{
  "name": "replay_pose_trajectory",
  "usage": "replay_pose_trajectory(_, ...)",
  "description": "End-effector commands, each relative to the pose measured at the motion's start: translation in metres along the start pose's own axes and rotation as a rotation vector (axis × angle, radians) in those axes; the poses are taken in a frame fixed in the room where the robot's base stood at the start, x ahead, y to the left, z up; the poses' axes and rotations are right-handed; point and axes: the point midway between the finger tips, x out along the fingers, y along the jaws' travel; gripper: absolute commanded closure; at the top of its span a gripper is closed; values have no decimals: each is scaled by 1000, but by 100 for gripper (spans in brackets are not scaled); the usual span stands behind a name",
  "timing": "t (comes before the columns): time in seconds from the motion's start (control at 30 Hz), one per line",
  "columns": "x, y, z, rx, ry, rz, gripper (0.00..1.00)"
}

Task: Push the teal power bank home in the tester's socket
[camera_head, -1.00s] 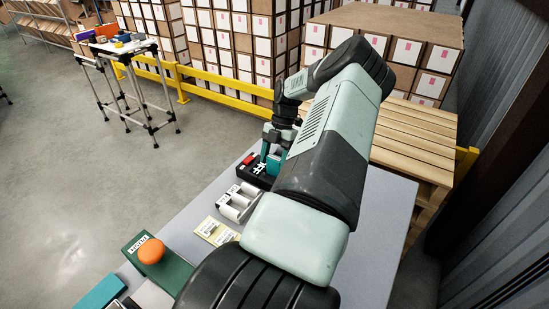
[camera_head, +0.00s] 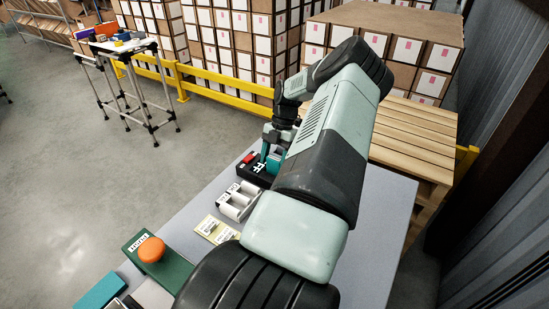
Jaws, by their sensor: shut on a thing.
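The black tester (camera_head: 246,172) stands at the far end of the grey table, with a red part on top and white lettering on its front. My gripper (camera_head: 271,156) points down over its right part and is shut on the teal power bank (camera_head: 273,162). The power bank is small in view and partly covered by the fingers and my arm. It is at the tester, but I cannot tell how deep it sits in the socket.
Nearer on the table (camera_head: 330,250) are a white double-roller holder (camera_head: 236,203), yellow labels (camera_head: 215,230) and a green box with an orange button (camera_head: 151,250). A teal item (camera_head: 100,291) lies at the near left. My arm hides the middle of the table.

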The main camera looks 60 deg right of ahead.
Motion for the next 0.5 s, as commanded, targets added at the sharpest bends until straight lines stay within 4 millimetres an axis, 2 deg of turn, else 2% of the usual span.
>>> replay_pose_trajectory(0.4, 2, 0, 1, 0, 0, 0, 63)
replay_pose_trajectory(0.43, 2, 0, 1, 0, 0, 0, 35)
replay_pose_trajectory(0.5, 2, 0, 1, 1, 0, 0, 24)
